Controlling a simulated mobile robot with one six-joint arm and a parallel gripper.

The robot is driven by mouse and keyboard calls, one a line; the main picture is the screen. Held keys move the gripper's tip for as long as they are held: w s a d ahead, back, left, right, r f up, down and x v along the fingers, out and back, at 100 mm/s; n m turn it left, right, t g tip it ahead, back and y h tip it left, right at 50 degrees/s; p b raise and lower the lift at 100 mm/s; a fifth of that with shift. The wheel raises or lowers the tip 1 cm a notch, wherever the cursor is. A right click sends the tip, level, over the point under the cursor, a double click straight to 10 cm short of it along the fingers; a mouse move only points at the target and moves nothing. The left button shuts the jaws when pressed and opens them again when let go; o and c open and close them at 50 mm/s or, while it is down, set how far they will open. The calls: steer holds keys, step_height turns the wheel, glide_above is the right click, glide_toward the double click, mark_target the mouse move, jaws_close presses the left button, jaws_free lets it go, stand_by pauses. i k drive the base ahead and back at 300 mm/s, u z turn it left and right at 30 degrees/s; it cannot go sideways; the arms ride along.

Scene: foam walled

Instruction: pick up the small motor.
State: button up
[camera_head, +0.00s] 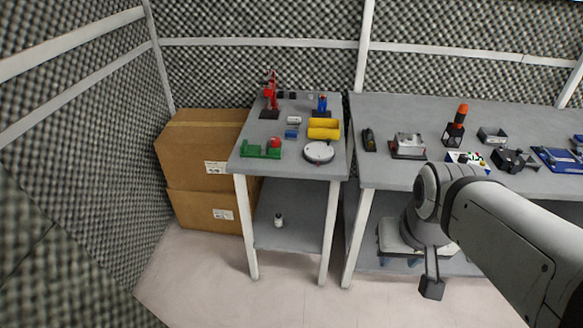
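I cannot tell for sure which object is the small motor. A small dark rounded block (368,140) lies near the left end of the right-hand table. A black boxy part (508,160) with a stub on its right side sits farther right on the same table. Either could be a motor. My arm comes in from the lower right. A dark block at its lower end, which looks like my gripper (432,288), hangs in front of the tables, below the tabletop and apart from both parts. Its fingers cannot be made out.
The right-hand table (400,181) also holds a grey device (408,146), an orange-topped stand (455,126) and a blue tray (558,158). Cardboard boxes (190,150) stand left; floor in front is clear.

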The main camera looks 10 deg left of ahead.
mark_target(278, 217)
steer(key=u, duration=1.2)
steer(key=k, duration=1.2)
steer(key=z, duration=1)
steer(key=i, duration=1)
steer(key=z, duration=0.05)
